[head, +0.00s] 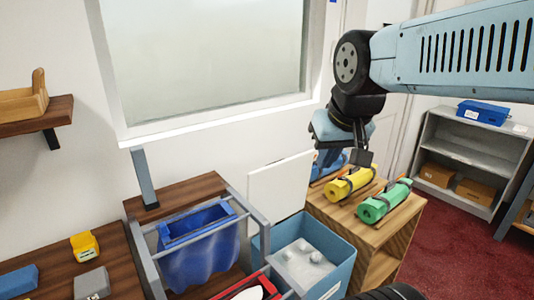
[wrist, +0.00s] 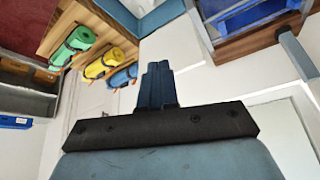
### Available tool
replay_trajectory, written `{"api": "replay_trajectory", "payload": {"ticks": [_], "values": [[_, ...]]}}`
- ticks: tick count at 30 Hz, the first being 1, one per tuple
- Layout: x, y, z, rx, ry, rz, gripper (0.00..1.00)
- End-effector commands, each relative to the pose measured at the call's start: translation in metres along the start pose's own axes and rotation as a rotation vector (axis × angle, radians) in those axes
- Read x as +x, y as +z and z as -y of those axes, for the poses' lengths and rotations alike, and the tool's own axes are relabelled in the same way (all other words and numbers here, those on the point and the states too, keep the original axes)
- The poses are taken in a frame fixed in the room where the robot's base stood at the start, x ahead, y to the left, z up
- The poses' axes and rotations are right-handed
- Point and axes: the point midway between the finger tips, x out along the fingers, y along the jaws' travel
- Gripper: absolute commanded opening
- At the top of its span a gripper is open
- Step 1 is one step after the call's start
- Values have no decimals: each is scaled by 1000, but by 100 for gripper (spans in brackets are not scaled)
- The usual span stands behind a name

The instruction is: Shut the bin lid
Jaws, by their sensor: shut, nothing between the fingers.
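The bin (head: 338,278) is an open-topped blue box in the lower middle of the head view, with pale contents inside. Its white lid (head: 280,188) stands nearly upright at the back, open. The bin's blue rim (wrist: 150,24) also shows at the top of the wrist view. My gripper (head: 323,163) points down just right of the lid's upper edge in the head view, above the wooden cabinet. Its fingers (wrist: 157,68) are together and empty in the wrist view. Whether they touch the lid cannot be told.
Yellow (head: 352,184) and green (head: 384,200) rolled mats lie on the wooden cabinet (head: 395,226) right of the bin. A blue roll (wrist: 123,76) lies beside them. A grey frame with a blue cloth bag (head: 200,262) stands left of the bin. The wall is close behind.

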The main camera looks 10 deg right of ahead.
Motion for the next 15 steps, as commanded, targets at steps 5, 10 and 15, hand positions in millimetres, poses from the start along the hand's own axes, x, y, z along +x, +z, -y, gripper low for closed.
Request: {"api": "replay_trajectory", "payload": {"ticks": [5,10,15], "values": [[0,-45,7,106,1,71,0],[6,-94,8,231,15,149,0],[20,-141,10,354,43,224,0]]}}
